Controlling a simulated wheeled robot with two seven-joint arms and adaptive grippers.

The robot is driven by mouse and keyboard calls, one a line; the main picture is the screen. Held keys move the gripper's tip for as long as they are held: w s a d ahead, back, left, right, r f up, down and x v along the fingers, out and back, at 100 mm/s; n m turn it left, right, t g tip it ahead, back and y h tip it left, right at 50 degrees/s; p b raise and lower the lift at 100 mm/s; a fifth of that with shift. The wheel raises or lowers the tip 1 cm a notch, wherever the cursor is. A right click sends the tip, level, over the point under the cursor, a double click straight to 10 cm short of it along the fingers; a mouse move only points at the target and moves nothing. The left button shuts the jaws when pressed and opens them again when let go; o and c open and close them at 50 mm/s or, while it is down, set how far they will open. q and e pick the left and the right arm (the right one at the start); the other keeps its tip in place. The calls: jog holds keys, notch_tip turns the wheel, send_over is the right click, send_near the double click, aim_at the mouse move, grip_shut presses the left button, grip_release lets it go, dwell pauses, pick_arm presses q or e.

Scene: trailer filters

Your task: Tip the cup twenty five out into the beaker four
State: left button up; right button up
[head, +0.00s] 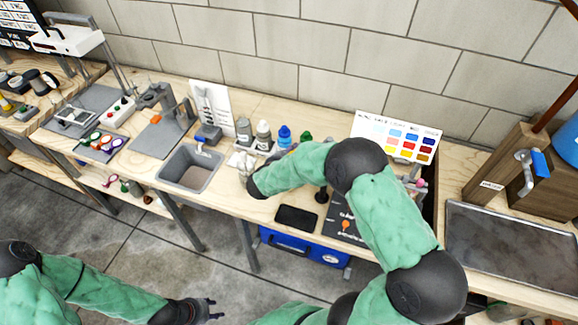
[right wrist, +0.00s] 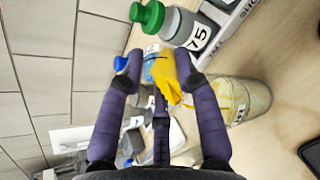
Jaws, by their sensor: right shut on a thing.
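My right gripper (right wrist: 157,72) is shut on a small blue and yellow thing (right wrist: 163,74), probably the cup twenty five; no number on it is legible. It is tilted, its yellow part pointing towards a clear beaker (right wrist: 245,100) just right of the fingers. The beaker looks pale yellow inside; its number is not readable, and I cannot tell whether anything is flowing. In the head view the right gripper and cup are mostly hidden behind my right arm, near the bottles. My left gripper (head: 214,309) is open and empty, low over the floor in front of the bench.
A grey bottle with a green cap, marked 75 (right wrist: 188,28), stands close by. Grey (head: 243,131), white-topped (head: 263,136) and blue (head: 285,137) bottles line the bench.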

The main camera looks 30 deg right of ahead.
jog(key=shift+r+t+h+b, duration=0.1)
jog(key=shift+t+h+b, duration=0.2)
jog(key=shift+h+b, duration=0.3)
dwell(0.7)
jog(key=shift+s+a+r+t+h+b, duration=0.15)
jog(key=shift+t+h+b, duration=0.5)
jog(key=shift+b, duration=1.75)
jog(key=shift+s+a+r+t+h+b, duration=0.15)
jog(key=shift+t+h+b, duration=0.5)
jog(key=shift+b, duration=1.75)
jog(key=shift+s+a+r+t+h+b, duration=0.15)
jog(key=shift+t+h+b, duration=0.5)
jog(key=shift+b, duration=1.75)
